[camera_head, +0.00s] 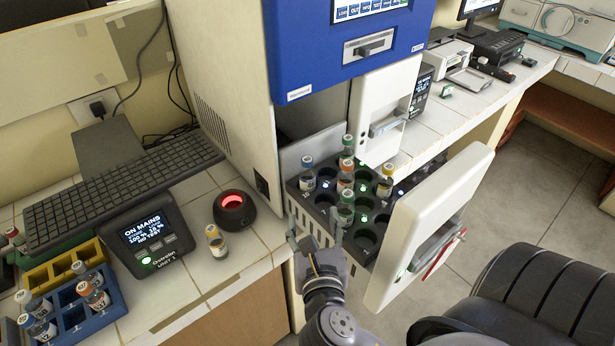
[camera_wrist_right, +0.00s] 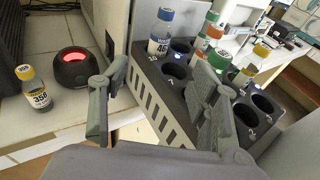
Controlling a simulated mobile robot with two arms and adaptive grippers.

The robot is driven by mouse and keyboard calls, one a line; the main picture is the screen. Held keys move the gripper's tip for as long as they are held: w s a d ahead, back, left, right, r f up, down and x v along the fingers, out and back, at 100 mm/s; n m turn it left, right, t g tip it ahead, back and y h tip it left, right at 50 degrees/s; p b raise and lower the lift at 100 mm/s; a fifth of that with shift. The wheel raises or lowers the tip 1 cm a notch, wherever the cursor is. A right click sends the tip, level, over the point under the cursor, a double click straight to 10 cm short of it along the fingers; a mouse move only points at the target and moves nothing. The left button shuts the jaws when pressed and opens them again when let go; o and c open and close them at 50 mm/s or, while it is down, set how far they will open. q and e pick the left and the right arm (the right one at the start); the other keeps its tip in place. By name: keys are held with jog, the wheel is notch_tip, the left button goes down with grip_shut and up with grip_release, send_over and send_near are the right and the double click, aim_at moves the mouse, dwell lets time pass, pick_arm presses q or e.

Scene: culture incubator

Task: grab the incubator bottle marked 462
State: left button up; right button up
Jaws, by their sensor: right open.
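The open drawer rack (camera_head: 326,196) of the incubator holds several small bottles with coloured caps. A blue-capped bottle (camera_head: 307,175) stands at the rack's left corner. Green- and orange-capped bottles (camera_head: 346,178) stand between them. My right gripper (camera_head: 314,222) is open and empty at the near left side of the rack, its fingers apart. My left gripper is not in view.
The drawer's white front panel (camera_head: 432,225) stands at the right of the rack. A yellow-capped bottle (camera_head: 216,241) and a round black device with a red light (camera_head: 235,210) are on the left counter. A black chair (camera_head: 520,300) is at lower right.

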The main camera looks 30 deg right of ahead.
jog(key=p, duration=0.2)
send_near(308, 178)
jog(key=x, duration=0.5)
jog(key=shift+w+a+f, duration=0.1)
jog(key=shift+w+f, duration=0.05)
jog(key=shift+f, duration=0.05)
jog(key=p+x, duration=0.2)
jog(key=x, duration=0.2)
jog(key=shift+w+d+r, duration=0.1)
jog(key=shift+w+d, duration=0.2)
jog(key=shift+d, duration=0.05)
jog(key=shift+w+d, duration=0.15)
jog(key=shift+w, duration=0.15)
jog(key=shift+s, duration=0.1)
jog(key=shift+c, duration=0.7)
jog(key=c, duration=1.1)
